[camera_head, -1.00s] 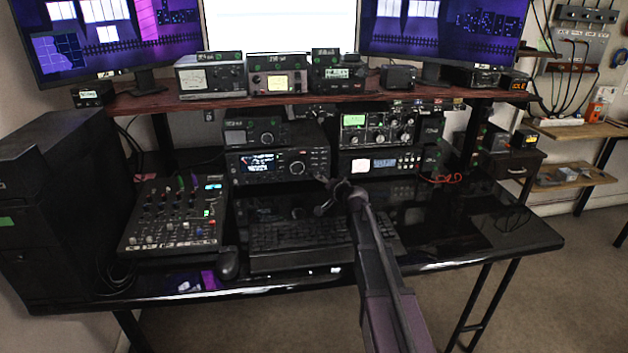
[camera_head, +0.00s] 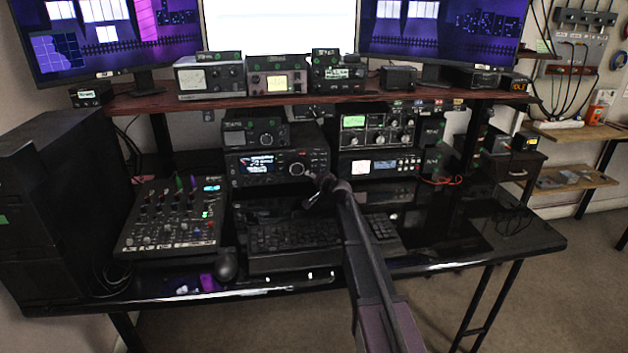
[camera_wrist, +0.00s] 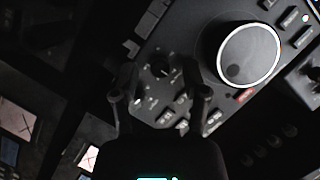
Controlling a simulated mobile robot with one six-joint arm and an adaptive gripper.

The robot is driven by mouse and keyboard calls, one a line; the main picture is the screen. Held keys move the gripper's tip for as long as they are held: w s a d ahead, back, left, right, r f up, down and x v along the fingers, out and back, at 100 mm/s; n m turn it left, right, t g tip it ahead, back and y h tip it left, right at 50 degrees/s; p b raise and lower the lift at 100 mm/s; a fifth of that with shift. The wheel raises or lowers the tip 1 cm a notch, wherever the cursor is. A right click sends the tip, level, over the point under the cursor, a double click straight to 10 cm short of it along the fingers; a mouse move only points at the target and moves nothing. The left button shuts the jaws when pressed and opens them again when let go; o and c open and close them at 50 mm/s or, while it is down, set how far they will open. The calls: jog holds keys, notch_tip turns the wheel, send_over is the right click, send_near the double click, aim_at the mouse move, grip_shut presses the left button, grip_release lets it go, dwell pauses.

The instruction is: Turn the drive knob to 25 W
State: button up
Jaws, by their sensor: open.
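My gripper (camera_head: 318,188) is in front of the right side of the black radio (camera_head: 250,180) with the lit display, under the shelf. In the wrist view its two fingers (camera_wrist: 160,95) are apart with nothing between them. A small dark knob (camera_wrist: 160,68) on the radio's face shows just beyond the gap between the fingers. A large round dial with a bright ring (camera_wrist: 250,55) is to the right of the fingers; it also shows in the head view (camera_head: 297,169). I cannot read which knob is the drive knob, nor any power setting.
Another radio stack (camera_head: 378,130) stands to the right. The wooden shelf (camera_head: 250,101) runs above. Bare glossy desk lies at the right.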

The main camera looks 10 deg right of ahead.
grip_shut()
jog(key=shift+n+h+p, duration=0.3)
jog(key=shift+n, duration=0.1)
grip_release()
jog(key=shift+m, duration=0.3)
dwell(0.4)
